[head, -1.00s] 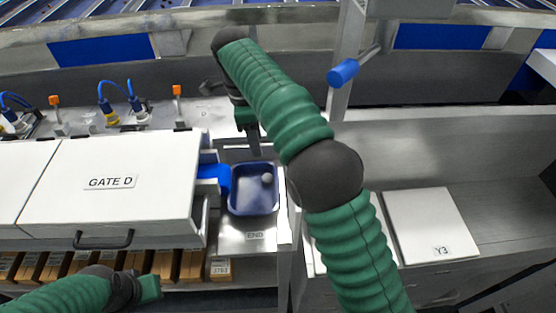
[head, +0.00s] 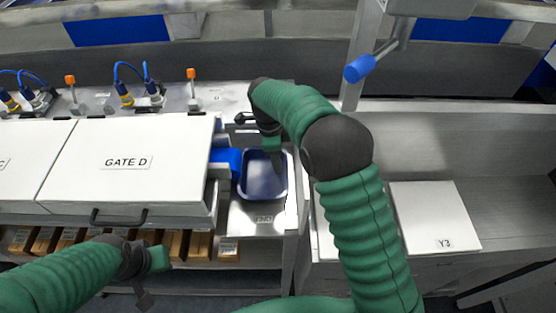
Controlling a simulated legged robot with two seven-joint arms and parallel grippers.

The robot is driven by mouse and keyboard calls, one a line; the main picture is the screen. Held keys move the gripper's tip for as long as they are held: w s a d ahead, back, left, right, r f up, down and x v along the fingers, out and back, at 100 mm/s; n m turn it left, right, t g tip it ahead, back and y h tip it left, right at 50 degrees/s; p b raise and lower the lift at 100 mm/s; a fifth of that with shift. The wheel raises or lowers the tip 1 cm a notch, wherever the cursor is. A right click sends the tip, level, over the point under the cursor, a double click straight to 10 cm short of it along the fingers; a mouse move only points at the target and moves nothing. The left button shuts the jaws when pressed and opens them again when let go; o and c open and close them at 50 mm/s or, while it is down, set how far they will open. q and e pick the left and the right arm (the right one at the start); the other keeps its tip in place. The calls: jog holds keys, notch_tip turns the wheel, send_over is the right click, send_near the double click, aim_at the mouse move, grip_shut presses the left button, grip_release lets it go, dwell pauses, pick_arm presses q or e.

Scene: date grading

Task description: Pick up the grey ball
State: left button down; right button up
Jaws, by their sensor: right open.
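The blue tray (head: 260,188) sits on the metal END shelf, right of the white GATE D box. The grey ball cannot be made out now; my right gripper and wrist cover the upper right part of the tray, where the ball lay earlier. My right gripper (head: 276,157) points down over the tray and is open; its fingertips are partly hidden, and I cannot tell whether they touch the ball. My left gripper (head: 149,277) is low at the left, in front of the shelf of brown boxes, away from the tray; its jaws do not show clearly.
The white GATE D box (head: 125,165) with a black handle stands left of the tray. A blue chute (head: 226,160) reaches the tray's left side. A white Y3 panel (head: 434,215) lies right. A metal post with a blue-ended lever (head: 358,69) rises behind my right arm.

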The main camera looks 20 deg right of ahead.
jog(key=shift+s+a+f, duration=0.15)
jog(key=shift+f, duration=0.4)
jog(key=shift+a+f, duration=0.1)
jog(key=shift+c, duration=0.4)
jog(key=shift+w, duration=0.2)
jog(key=c, duration=0.5)
jog(key=shift+s+d, duration=0.1)
jog(key=shift+d, duration=0.1)
grip_shut()
